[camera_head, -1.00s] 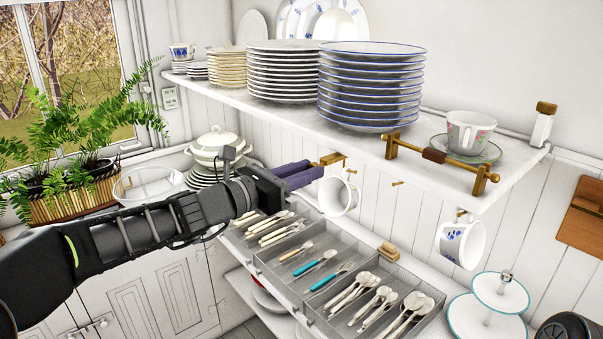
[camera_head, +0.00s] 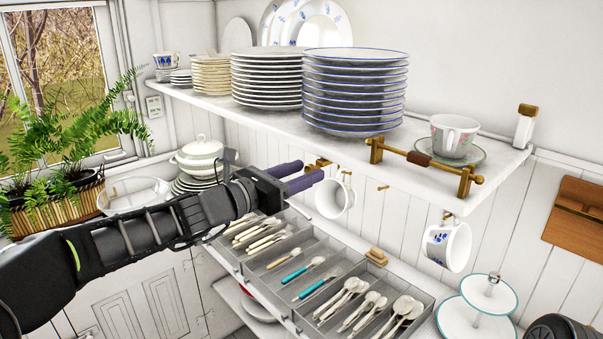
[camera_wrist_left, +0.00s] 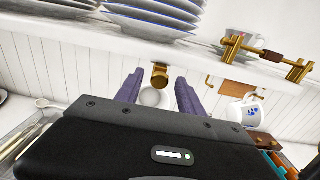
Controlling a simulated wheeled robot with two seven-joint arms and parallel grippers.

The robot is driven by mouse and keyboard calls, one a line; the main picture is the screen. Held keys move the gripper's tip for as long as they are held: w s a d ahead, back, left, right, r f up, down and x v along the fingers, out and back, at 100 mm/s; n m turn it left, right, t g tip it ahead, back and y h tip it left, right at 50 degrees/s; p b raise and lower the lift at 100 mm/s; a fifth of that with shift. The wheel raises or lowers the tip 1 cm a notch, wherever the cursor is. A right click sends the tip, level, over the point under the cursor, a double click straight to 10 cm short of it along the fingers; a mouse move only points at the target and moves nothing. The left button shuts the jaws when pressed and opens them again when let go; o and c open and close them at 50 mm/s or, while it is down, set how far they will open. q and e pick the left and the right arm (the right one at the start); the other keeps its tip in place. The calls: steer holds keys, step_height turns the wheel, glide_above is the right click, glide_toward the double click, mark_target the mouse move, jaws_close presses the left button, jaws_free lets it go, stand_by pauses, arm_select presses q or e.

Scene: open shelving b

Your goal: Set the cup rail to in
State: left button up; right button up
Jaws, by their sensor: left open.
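A brass fitting with a rounded end (camera_head: 318,164) sticks out under the front of the shelf; it looks like the end of the cup rail. It also shows in the left wrist view (camera_wrist_left: 160,75), between the fingertips. A white cup (camera_head: 332,198) hangs just below it. My left gripper (camera_head: 311,172) is open, with its two purple fingers one on each side of the fitting in the wrist view (camera_wrist_left: 160,84). I cannot tell whether they touch it. The fingers partly cover the fitting in the head view. My right gripper is not clearly in view.
The shelf (camera_head: 265,118) above the gripper carries plate stacks (camera_head: 355,90) and a cup on a saucer (camera_head: 452,135). A brass guard with a wooden grip (camera_head: 420,158) stands along its edge. Another cup (camera_head: 447,245) hangs right. Open cutlery trays (camera_head: 325,270) lie below.

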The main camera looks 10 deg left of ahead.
arm_select(q)
steer(key=b+v, duration=0.1)
steer(key=v, duration=0.6)
steer(key=shift+s+a+b, duration=0.25)
steer(key=shift+s+b, duration=0.05)
steer(key=shift+b, duration=0.1)
arm_select(e)
steer(key=shift+w+a+f, duration=0.1)
steer(key=shift+f, duration=0.75)
arm_select(q)
steer(key=shift+c, duration=0.2)
